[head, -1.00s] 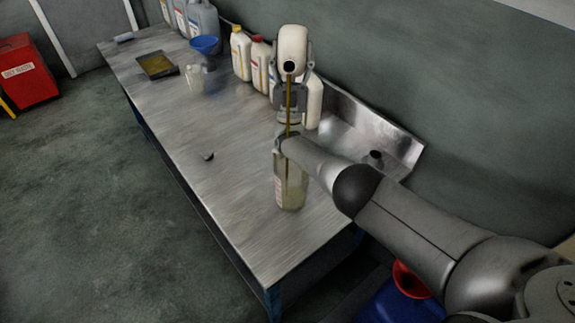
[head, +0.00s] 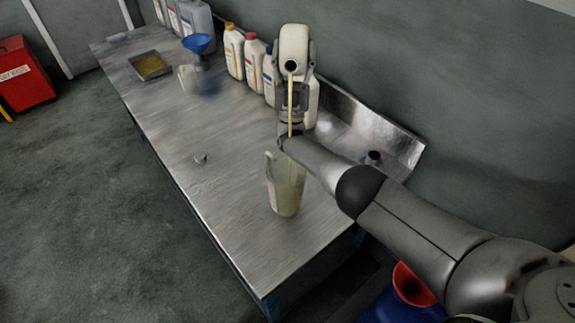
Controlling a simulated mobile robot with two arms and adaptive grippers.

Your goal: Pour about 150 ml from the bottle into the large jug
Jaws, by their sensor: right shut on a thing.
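A white bottle (head: 294,48) is tipped so its dark open mouth faces me, high above the table. My right gripper (head: 293,92) is shut on it from below and behind the stream. A thin pale yellow stream of oil (head: 290,112) falls from the mouth. The clear large jug (head: 285,193) stands upright on the metal table under the stream. My left gripper is not in view.
Several capped bottles (head: 234,52) stand along the wall edge of the metal table (head: 220,200). A blue funnel (head: 197,43), a small clear jug (head: 188,78) and a tray (head: 150,66) are at the far end. A small dark cap (head: 201,157) lies mid-table. The front middle is clear.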

